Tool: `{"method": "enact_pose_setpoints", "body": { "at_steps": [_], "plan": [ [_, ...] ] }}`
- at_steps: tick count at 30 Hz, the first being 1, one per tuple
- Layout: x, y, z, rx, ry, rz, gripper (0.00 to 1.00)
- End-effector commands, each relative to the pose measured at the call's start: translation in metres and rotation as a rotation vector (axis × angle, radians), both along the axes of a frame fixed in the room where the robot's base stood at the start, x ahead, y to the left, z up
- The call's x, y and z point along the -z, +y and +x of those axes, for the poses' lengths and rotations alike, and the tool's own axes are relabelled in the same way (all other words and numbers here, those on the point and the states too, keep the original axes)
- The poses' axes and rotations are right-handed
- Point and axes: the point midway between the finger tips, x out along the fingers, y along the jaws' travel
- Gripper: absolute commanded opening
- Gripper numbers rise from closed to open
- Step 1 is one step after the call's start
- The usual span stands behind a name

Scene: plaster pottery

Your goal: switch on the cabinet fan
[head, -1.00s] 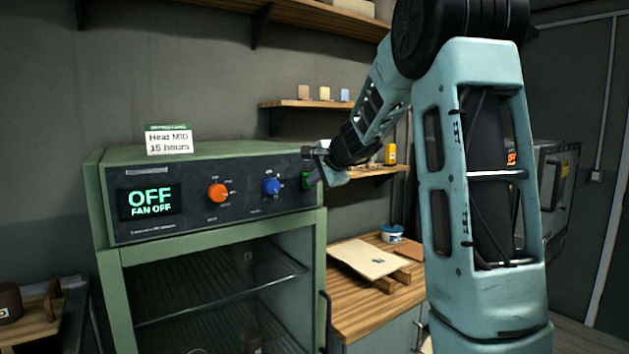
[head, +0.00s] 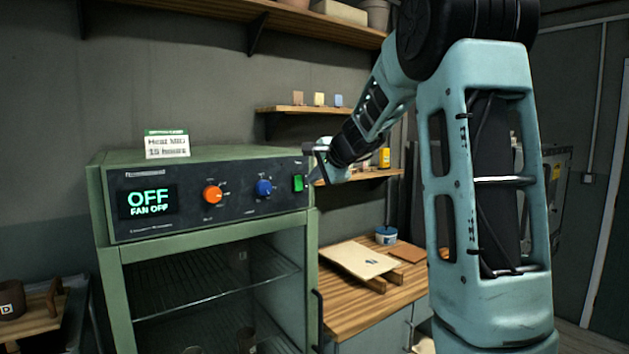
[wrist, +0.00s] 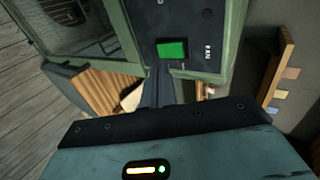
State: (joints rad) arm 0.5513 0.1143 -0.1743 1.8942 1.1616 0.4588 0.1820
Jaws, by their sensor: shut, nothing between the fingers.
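The green drying cabinet (head: 112,262) stands at the left with a dark control panel across its top. Its display (head: 148,202) reads "OFF" and "FAN OFF". An orange knob (head: 212,194), a blue knob (head: 264,187) and a green rocker switch (head: 298,183) sit along the panel. The green switch also shows in the wrist view (wrist: 172,49), beside a label that seems to read "FAN". My gripper (head: 312,172) is shut and empty at the panel's right end, close to the switch. In the wrist view the fingers (wrist: 157,88) point just below it; I cannot tell whether they touch.
A card (head: 167,144) on the cabinet top reads "Heat MID 15 hours". A wooden counter (head: 345,312) with a board (head: 362,258) and a tub (head: 386,235) is right of the cabinet. Small shelves (head: 318,110) hang on the wall behind my arm.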

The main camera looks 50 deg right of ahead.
Motion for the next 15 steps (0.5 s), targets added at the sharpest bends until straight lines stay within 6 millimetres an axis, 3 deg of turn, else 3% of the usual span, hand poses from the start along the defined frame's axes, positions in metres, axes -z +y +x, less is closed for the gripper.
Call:
{"method": "enact_pose_setpoints", "body": {
  "at_steps": [15],
  "plan": [
    [-0.041, 0.014, -0.058, 0.000, -0.003, -0.002, 0.00]
  ]
}}
